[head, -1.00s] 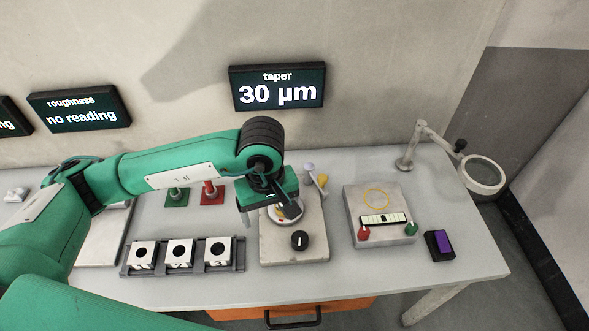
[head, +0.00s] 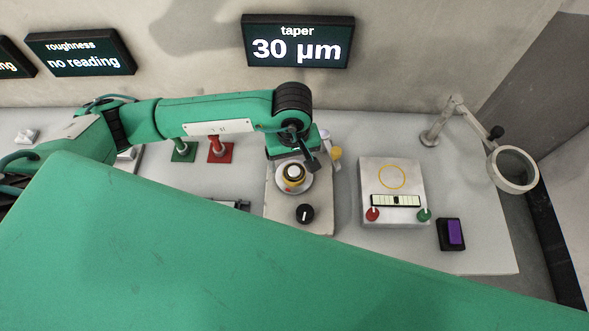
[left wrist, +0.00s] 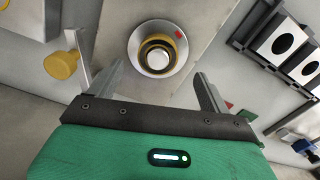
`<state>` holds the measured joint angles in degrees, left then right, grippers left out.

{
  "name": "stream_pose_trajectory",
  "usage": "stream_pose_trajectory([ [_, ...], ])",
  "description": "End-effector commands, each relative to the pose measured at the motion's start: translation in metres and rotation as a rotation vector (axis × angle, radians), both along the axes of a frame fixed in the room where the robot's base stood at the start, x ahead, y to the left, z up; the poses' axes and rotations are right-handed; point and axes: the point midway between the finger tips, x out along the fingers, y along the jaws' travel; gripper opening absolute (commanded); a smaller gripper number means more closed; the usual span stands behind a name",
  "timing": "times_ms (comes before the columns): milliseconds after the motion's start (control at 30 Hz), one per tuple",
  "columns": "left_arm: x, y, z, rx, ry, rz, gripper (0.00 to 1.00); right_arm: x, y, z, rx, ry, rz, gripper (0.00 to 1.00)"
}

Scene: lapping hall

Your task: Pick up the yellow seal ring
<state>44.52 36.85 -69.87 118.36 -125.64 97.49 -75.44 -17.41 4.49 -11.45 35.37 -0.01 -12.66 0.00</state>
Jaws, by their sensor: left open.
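The yellow seal ring (left wrist: 178,42) sits around a post on a round silver dish (left wrist: 153,71), with a black ring and a pale round top inside it. In the head view the yellow ring (head: 292,183) shows as a thin band below the pale top. My left gripper (left wrist: 158,76) is open and empty, its fingers apart with the dish just beyond them in the wrist view. In the head view my left gripper (head: 299,158) hangs at the wall side of the dish. My right gripper is not in view.
The dish stands on a grey base with a black knob (head: 305,213); a yellow knob (head: 336,153) is beside it. To the right are a grey block (head: 411,215) with a thin yellow circle, a purple button (head: 454,232) and a magnifier (head: 512,169). My green link hides the front.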

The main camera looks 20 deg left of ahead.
Motion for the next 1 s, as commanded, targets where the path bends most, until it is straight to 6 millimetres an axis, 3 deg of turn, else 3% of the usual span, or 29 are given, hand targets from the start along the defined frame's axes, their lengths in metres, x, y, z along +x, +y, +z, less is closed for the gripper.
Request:
stream_pose_trajectory([
  [167,0.001,0.000,-0.010,0.001,0.003,0.001,0.81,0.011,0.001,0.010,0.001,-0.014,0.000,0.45],
  [333,0.003,-0.002,-0.032,0.001,0.004,0.001,0.81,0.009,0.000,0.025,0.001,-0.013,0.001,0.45],
  [500,0.003,-0.002,-0.052,0.001,0.002,0.001,0.81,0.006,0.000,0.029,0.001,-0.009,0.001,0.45],
  [767,0.003,-0.002,-0.056,0.000,0.000,0.000,0.81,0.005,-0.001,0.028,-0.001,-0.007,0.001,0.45],
  [1000,0.003,-0.002,-0.055,0.000,0.000,0.000,0.34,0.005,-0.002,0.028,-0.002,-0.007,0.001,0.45],
])
